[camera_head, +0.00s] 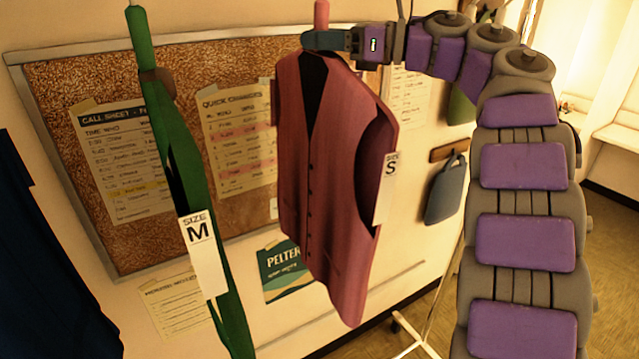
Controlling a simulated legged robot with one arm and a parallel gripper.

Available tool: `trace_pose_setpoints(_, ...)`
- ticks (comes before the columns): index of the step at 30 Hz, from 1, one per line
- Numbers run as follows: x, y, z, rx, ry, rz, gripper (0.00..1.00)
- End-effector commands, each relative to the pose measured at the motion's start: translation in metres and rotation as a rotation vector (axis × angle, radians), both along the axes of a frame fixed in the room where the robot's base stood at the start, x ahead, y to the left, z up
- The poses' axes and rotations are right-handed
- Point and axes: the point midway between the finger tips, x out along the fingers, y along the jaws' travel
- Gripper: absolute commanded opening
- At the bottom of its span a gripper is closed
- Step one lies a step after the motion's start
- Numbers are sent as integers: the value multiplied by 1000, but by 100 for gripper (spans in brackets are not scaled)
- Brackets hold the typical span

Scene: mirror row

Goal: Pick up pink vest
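The pink vest (330,185) hangs upright in the middle of the view, with a white tag reading "SIZE S" (384,188) at its right side. The pink top of its hanger (321,14) rises above the collar to the picture's top edge. My arm reaches in from the right, and my gripper (322,41) is at the hanger's neck, just above the vest's collar. The dark fingers overlap the neck in the picture. I cannot tell whether they are closed on it.
A green garment (190,170) with a "SIZE M" tag (201,250) hangs close on the left. A dark blue garment (45,270) is at the far left. A cork board (250,215) with papers is on the wall behind. A blue-grey bag (445,190) hangs at the right.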

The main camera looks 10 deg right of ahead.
Motion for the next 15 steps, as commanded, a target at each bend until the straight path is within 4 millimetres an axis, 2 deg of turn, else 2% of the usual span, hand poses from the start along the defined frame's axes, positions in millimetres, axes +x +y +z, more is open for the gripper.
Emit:
trace_pose_setpoints(1,0,-1,0,0,0,-1,23)
trace_pose_setpoints(8,0,4,0,-2,1,-1,1)
trace_pose_setpoints(15,1,7,0,-3,0,-1,0)
